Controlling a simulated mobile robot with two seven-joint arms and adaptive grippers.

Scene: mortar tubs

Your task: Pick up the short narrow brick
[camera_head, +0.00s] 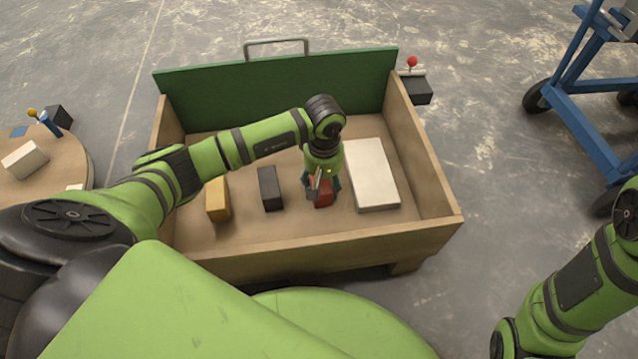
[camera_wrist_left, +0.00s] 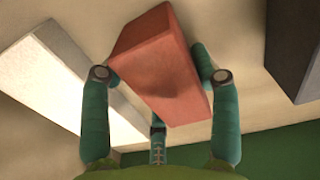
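A red brick (camera_head: 323,197) is in the wooden tub, between a black brick and a wide white slab. In the left wrist view the red brick (camera_wrist_left: 160,70) is large and close. My left gripper (camera_head: 321,184) points down at it from above. Its teal fingers (camera_wrist_left: 158,75) lie along both sides of the brick with no visible gap, so it looks shut on it. A third finger is near the brick's lower end. I cannot tell whether the brick is clear of the tub floor. My right gripper is out of view.
The tub (camera_head: 330,241) has low wooden walls and a green back panel (camera_head: 280,92). A yellow brick (camera_head: 217,198) and the black brick (camera_head: 269,188) stand left of the gripper, the white slab (camera_head: 371,175) right. A round table (camera_head: 50,182) and blue cart (camera_head: 575,125) flank it.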

